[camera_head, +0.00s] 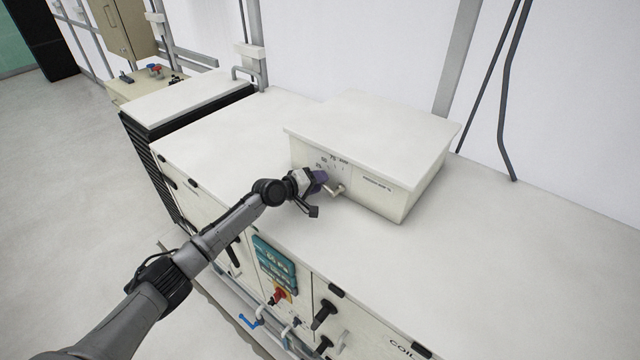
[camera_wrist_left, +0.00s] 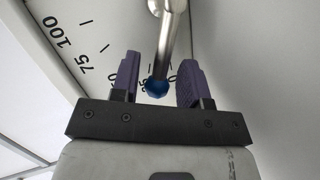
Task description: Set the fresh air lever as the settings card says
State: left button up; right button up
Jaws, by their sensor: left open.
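The fresh air lever (camera_head: 337,190) is a metal rod on the front of the white box on top of the unit. In the left wrist view the lever (camera_wrist_left: 168,35) ends in a blue knob (camera_wrist_left: 157,87). A printed scale (camera_wrist_left: 75,48) beside it reads 100 and 75, with lower marks partly hidden behind the fingers. My left gripper (camera_head: 322,178) is open, its purple fingers (camera_wrist_left: 157,77) on either side of the knob, with gaps visible. A teal panel (camera_head: 273,262) on the unit's front has white print too small to read surely; it may be the settings card.
The white box (camera_head: 375,140) stands on the long white unit top (camera_head: 470,250). A red switch (camera_head: 277,296) and black door handles (camera_head: 323,314) stick out from the front below my arm. The unit top right of the box is clear.

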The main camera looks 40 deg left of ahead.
pick_arm(q)
jog(key=shift+w+d+f, duration=0.1)
jog(key=shift+w+d, duration=0.05)
jog(key=shift+w, duration=0.35)
grip_shut()
